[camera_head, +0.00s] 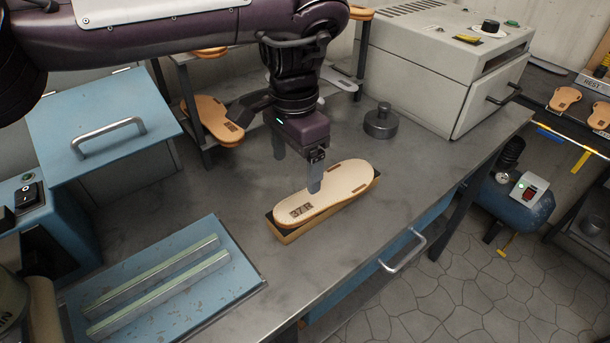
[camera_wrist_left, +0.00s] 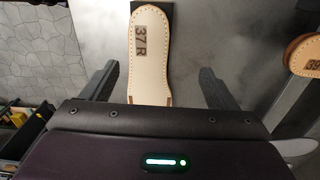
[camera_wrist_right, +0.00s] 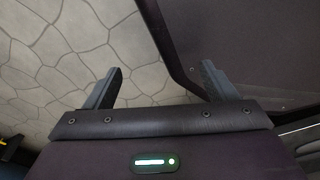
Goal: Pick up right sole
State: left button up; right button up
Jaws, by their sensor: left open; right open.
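The right sole (camera_head: 340,188) is a pale tan sole with a stitched edge and a dark "37 R" mark. It lies on a narrow wooden block (camera_head: 290,236) on the grey workbench. It also shows in the left wrist view (camera_wrist_left: 149,60), between the two fingers. My left gripper (camera_head: 316,178) is over the middle of the sole in the head view, pointing down. In the left wrist view its fingers (camera_wrist_left: 158,85) are apart, one to each side of the sole, with nothing gripped. My right gripper (camera_wrist_right: 160,85) is open and empty; only its wrist view shows it, above a stone-patterned floor.
A metal weight (camera_head: 381,122) stands behind the sole. A grey machine (camera_head: 440,75) is at the back right. Other soles (camera_head: 212,118) sit on a rack at the back left. A blue tray (camera_head: 215,305) with clear strips lies front left. The bench around the sole is clear.

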aim_at(304, 203)
pick_arm(q)
jog(key=shift+s+d+f, duration=0.1)
jog(key=shift+s+f, duration=0.1)
jog(key=shift+f, duration=0.15)
jog(key=f, duration=0.1)
jog(key=d+f, duration=0.1)
jog(key=shift+s+f, duration=0.3)
jog(key=shift+s, duration=0.05)
notch_tip(304, 203, down, 4)
jog(key=shift+d+r+p, duration=0.1)
jog(key=shift+p, duration=0.25)
jog(key=shift+c, duration=0.4)
jog(key=c, duration=1.1)
pick_arm(e)
jog(key=shift+s+d+r, duration=0.2)
jog(key=shift+s+d, duration=0.75)
jog(key=shift+s, duration=0.25)
